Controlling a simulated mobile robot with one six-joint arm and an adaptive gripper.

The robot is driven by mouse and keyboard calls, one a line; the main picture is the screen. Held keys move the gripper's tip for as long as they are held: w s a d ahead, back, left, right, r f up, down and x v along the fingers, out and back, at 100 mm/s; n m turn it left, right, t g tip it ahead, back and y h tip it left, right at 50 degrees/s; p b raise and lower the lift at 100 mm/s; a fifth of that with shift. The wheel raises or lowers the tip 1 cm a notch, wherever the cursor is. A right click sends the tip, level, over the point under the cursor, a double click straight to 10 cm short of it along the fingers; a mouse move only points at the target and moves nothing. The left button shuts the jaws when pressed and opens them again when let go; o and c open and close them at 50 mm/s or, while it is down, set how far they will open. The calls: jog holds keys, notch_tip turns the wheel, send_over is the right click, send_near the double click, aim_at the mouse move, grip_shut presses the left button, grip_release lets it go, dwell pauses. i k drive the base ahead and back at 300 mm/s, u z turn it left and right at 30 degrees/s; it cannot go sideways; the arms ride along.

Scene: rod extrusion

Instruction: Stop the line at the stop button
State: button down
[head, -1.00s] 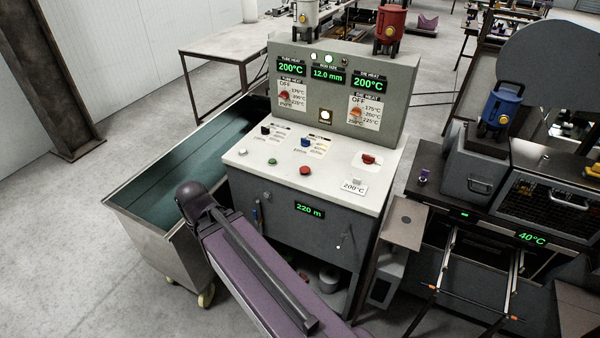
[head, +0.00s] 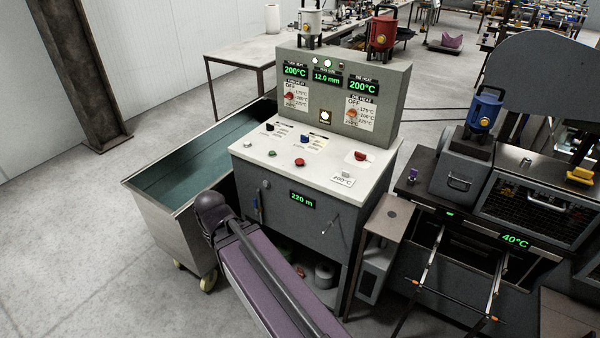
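The grey control console (head: 270,195) stands at the centre with a pale sloping top. A round red button (head: 299,162) sits near the front of that top, and looks like the stop button, though no label is readable. A green button (head: 272,153) and a whitish button (head: 247,144) sit to its left. A red knob (head: 360,156) is farther right on the panel. My purple arm link (head: 262,285) with its dark rounded joint is in front of the console, at the lower middle. My gripper is not in view. Nothing touches the red button.
An open metal bin (head: 165,225) on wheels stands left of the console. A machine with a 40°C display (head: 515,241) and projecting rails stands right. A small post (head: 384,222) stands between. Displays read 200°C, 12.0 mm and 220 m. Floor at left is clear.

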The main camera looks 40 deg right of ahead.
aim_at(299, 161)
jog(key=u, duration=0.15)
jog(key=k, duration=0.85)
jog(key=z, duration=1.6)
jog(key=i, duration=1)
jog(key=z, duration=0.1)
